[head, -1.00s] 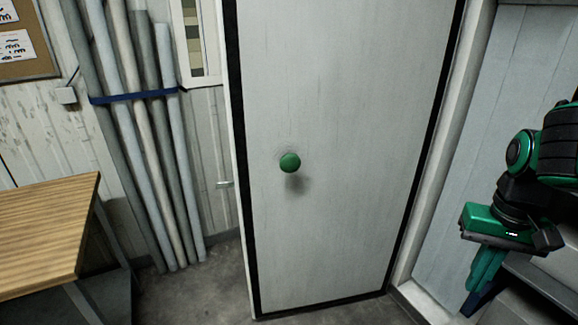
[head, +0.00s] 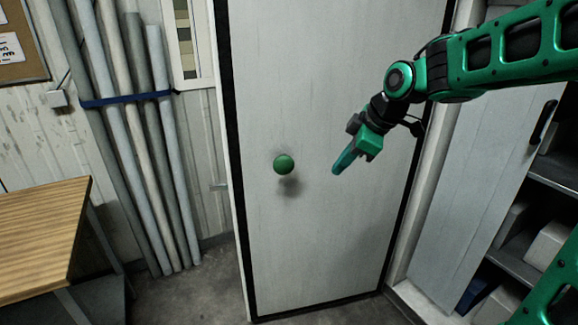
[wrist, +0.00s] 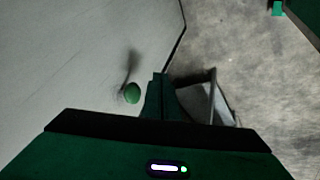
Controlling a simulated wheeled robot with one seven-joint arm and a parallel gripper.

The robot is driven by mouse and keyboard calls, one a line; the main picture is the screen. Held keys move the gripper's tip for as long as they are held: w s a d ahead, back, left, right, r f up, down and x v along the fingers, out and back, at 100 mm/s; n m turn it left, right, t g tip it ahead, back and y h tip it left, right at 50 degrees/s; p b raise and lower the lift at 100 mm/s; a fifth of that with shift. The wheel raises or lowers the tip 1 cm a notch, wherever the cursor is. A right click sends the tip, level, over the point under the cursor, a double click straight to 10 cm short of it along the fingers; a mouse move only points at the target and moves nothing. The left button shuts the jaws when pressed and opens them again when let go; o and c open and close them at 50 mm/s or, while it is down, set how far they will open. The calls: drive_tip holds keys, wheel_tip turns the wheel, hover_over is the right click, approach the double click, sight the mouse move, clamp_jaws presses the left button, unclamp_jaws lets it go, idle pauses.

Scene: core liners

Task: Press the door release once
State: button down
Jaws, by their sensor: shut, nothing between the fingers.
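The door release is a round green button (head: 284,164) standing out from the pale door (head: 330,240), left of the door's middle. It also shows in the wrist view (wrist: 132,93), just left of my fingers. My gripper (head: 336,170) is to the right of the button at nearly the same height in the head view, with a clear gap between them. Its green fingers (wrist: 164,95) are shut with nothing between them and point down and left. The button is not hidden.
A wooden-topped table (head: 40,225) stands at the left. Several long tubes (head: 130,130) lean on the wall, held by a blue strap (head: 125,99). An open shelf unit (head: 520,255) is at the right. The concrete floor (head: 190,300) before the door is clear.

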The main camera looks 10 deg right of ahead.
sight(290, 164)
drive_tip(key=w+a+r+n+y, duration=0.1)
drive_tip(key=w+a+r+n, duration=0.1)
drive_tip(key=w+a+n, duration=0.2)
drive_tip(key=shift+a+t+y, duration=0.3)
drive_tip(key=shift+a, duration=0.85)
drive_tip(key=shift+w, duration=0.1)
drive_tip(key=x, duration=0.3)
drive_tip(key=w+x, duration=0.1)
drive_tip(key=x, duration=0.3)
drive_tip(key=w+r+x, duration=0.1)
drive_tip(key=x, duration=0.3)
drive_tip(key=shift+d+f, duration=0.1)
drive_tip(key=shift+d, duration=0.05)
drive_tip(key=shift+w, duration=0.75)
